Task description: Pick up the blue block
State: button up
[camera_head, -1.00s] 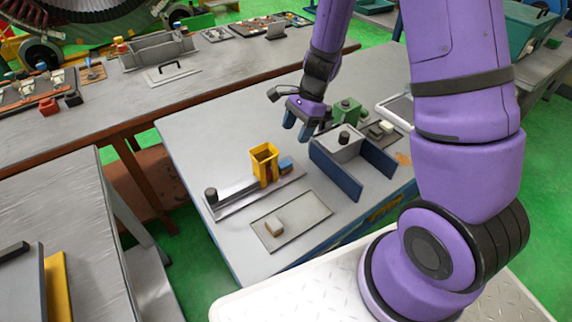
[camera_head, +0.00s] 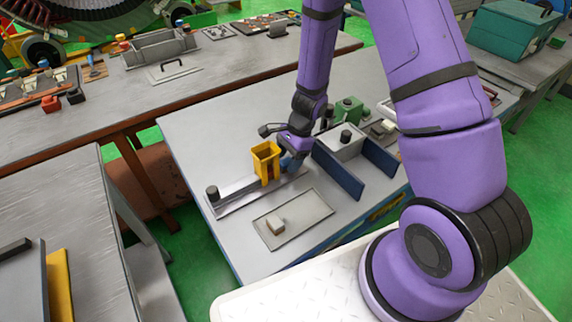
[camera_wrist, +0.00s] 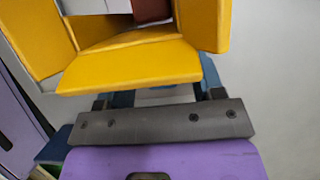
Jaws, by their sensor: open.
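The blue block is mostly hidden in the head view. Blue shows at my gripper's tips (camera_head: 290,163), but I cannot tell block from blue fingertip there. My gripper points down, open, low over the table just right of the yellow open-topped holder (camera_head: 265,160). In the wrist view, the holder (camera_wrist: 130,68) fills the top and covers much of the space between the blue fingers (camera_wrist: 165,93). A little blue shows beneath its edge, and I cannot tell whether it is the block.
A grey rail with a black knob (camera_head: 212,192) runs left of the holder. A grey bin with blue side panels (camera_head: 338,172) stands close on the right. A shallow tray (camera_head: 305,222) with a pale block (camera_head: 276,227) lies in front. A green block (camera_head: 349,109) stands behind.

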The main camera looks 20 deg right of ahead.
jog(key=shift+f, duration=0.15)
jog(key=c, duration=1)
